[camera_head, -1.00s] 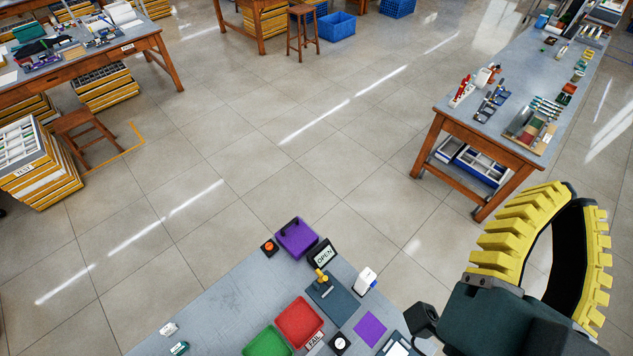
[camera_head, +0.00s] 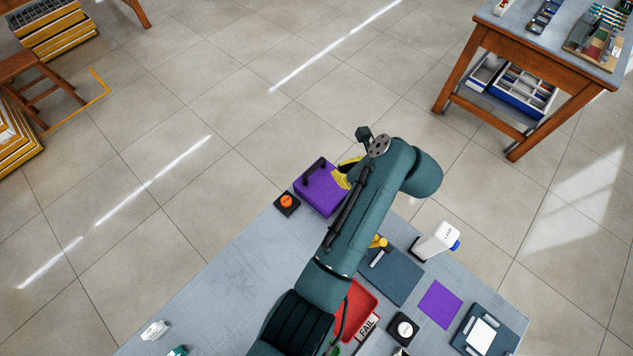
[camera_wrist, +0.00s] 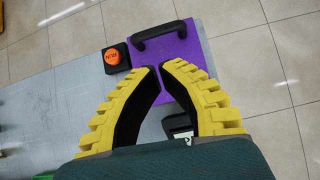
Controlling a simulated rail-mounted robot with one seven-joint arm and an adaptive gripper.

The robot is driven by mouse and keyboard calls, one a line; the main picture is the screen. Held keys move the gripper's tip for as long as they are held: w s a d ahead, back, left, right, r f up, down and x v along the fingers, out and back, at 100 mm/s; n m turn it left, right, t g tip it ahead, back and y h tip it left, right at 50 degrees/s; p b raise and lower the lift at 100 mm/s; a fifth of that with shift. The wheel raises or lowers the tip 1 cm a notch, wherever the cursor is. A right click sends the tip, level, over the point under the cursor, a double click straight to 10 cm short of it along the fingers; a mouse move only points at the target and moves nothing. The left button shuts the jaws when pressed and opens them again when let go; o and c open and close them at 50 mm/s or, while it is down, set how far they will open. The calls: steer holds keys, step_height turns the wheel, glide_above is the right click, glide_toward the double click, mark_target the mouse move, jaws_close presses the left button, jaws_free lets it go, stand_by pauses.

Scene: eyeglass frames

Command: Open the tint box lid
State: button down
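The tint box appears to be the purple box (camera_head: 312,199) at the far corner of the grey table, with a black bar handle (camera_head: 315,170) on its lid. The lid looks shut. In the wrist view the purple lid (camera_wrist: 188,55) lies beyond my fingertips, with its black handle (camera_wrist: 158,35) farther off. My gripper (camera_wrist: 160,67) has yellow ribbed fingers, their tips nearly together with nothing between them. The tips appear over the near part of the lid, short of the handle; I cannot tell whether they touch it. In the head view my arm hides most of the gripper.
An orange-topped RUN button (camera_wrist: 112,57) stands beside the box. A dark sign (camera_wrist: 178,124) is partly hidden below my fingers. A white bottle (camera_head: 437,240), a red tray (camera_head: 358,303) and a purple square (camera_head: 440,304) are on the table (camera_head: 215,290). Bare floor lies beyond the box.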

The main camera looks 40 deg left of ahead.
mark_target(314, 174)
steer(key=f+b, duration=0.1)
steer(key=f, duration=0.2)
steer(key=shift+a+f+b, duration=0.1)
steer(key=shift+a+b, duration=0.25)
steer(key=shift+a, duration=0.05)
steer(key=b+x, duration=0.3)
steer(key=x, duration=0.7)
steer(key=shift+a, duration=0.1)
steer(key=shift+r, duration=0.25)
